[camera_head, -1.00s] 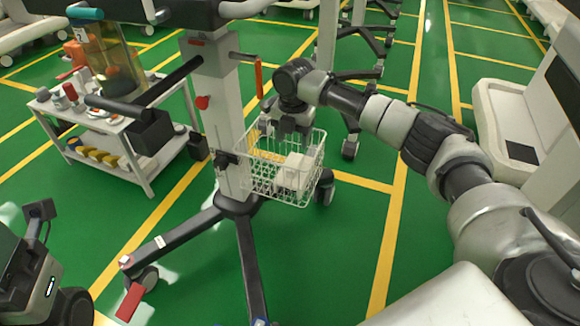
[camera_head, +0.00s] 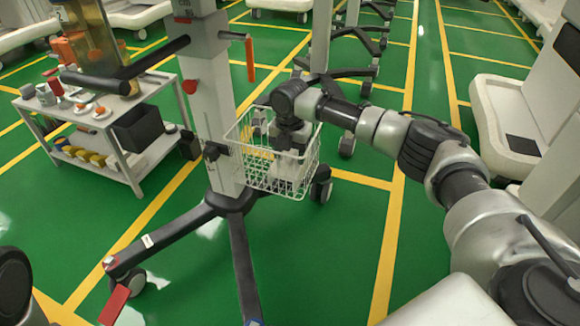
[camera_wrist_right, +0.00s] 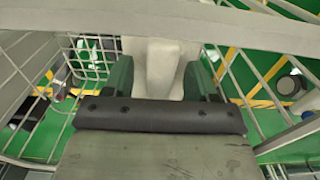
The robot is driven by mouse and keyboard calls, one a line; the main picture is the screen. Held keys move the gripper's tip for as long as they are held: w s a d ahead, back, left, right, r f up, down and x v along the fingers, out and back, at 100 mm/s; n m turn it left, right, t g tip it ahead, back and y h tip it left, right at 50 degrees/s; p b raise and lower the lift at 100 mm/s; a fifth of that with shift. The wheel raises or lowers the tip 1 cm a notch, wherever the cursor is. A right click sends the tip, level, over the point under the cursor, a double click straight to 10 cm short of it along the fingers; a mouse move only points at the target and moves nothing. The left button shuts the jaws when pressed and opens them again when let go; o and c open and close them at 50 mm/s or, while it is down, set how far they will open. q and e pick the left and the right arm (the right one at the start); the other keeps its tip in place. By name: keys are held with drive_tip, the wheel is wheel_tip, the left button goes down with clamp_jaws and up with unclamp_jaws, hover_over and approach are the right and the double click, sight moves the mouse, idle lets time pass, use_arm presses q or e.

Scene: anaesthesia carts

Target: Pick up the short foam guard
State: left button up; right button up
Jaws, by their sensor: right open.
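A pale, blocky piece (camera_head: 286,183), which looks like the short foam guard, is in the white wire basket (camera_head: 256,178) on the grey stand's post. My right gripper (camera_head: 290,155) points down into the basket from above and covers part of the piece. In the right wrist view the pale piece (camera_wrist_right: 158,68) shows between the two dark green fingers of the right gripper (camera_wrist_right: 160,85). The fingers are apart, one on each side of it. I cannot tell whether they touch it. My left gripper is not in view.
The basket's wire walls and rim stand close around my right gripper. The stand's post (camera_head: 212,95) rises just left of the basket, with an orange handle (camera_head: 250,60). A grey trolley (camera_head: 105,130) with small items stands further left. Green floor is clear right of the basket.

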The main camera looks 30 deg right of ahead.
drive_tip(key=shift+c, duration=0.3)
drive_tip(key=c, duration=0.9)
drive_tip(key=shift+c, duration=0.2)
drive_tip(key=shift+r, duration=0.1)
